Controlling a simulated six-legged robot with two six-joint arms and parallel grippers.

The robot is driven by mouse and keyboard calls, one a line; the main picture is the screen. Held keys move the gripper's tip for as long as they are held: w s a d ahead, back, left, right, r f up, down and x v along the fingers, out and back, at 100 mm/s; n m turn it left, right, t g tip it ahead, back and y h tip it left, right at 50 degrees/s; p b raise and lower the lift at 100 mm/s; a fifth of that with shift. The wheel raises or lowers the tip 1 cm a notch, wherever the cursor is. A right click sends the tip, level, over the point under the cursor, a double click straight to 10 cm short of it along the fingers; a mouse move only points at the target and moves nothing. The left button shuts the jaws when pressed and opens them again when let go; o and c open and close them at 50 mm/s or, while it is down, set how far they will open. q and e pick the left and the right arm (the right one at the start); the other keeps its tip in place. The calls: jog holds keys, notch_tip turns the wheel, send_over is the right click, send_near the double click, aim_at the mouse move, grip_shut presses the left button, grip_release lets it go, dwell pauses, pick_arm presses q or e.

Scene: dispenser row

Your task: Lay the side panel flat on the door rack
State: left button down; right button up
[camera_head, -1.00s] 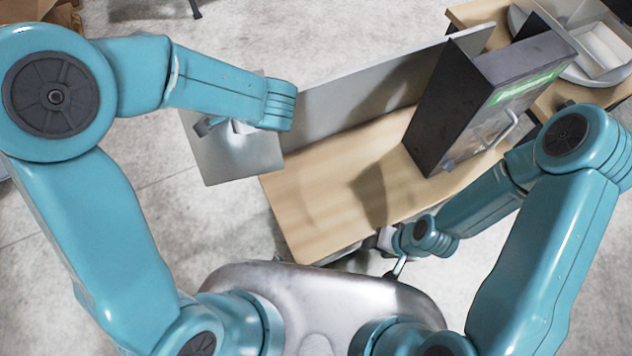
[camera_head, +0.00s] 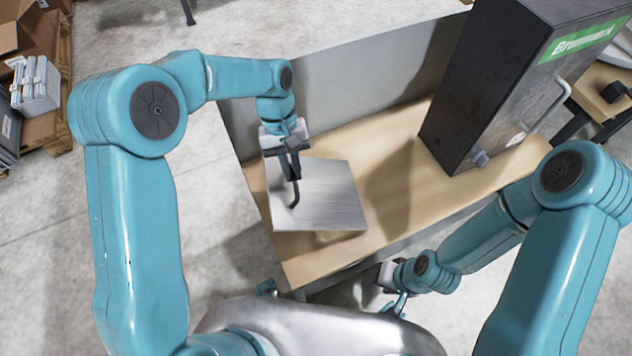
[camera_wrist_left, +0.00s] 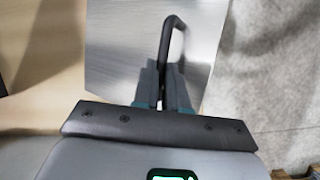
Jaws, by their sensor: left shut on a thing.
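The side panel, a square silver metal sheet (camera_head: 338,198) with a dark bent handle, is over the left end of a wood-topped bench in the head view. My left gripper (camera_head: 293,178) is shut on the handle from above. In the left wrist view the jaws (camera_wrist_left: 163,92) close around the handle, and the panel (camera_wrist_left: 115,45) spreads behind it. The panel looks about level; I cannot tell whether it touches the wood. My right gripper (camera_head: 398,298) is low by the bench's front edge, its jaws too small to read. No separate door rack can be made out.
The bench top (camera_head: 400,160) has a grey upright board (camera_head: 350,80) along its back. A tall black dispenser cabinet (camera_head: 490,80) with a green label stands at its right. Bare wood lies between panel and cabinet.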

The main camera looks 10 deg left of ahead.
aim_at(313, 179)
pick_arm(q)
jog(key=d+f+b, duration=0.1)
jog(key=w+d+f+n+t+h+b, duration=0.1)
jog(key=d, duration=0.1)
jog(key=w+d+f+n+h+b, duration=0.1)
jog(key=d, duration=0.1)
jog(key=shift+w+f+t, duration=0.25)
jog(key=shift+f+t, duration=0.05)
jog(key=shift+f, duration=0.05)
notch_tip(313, 179, down, 3)
jog(key=b, duration=0.3)
jog(key=shift+r, duration=0.1)
notch_tip(313, 179, down, 4)
jog(key=b, duration=0.3)
jog(key=shift+a+r, duration=0.1)
jog(key=shift+r, duration=0.15)
pick_arm(e)
notch_tip(313, 179, down, 10)
jog(key=w, duration=0.1)
jog(key=shift+d+f, duration=0.25)
jog(key=shift+d, duration=0.2)
pick_arm(q)
jog(key=c, duration=1.1)
grip_release()
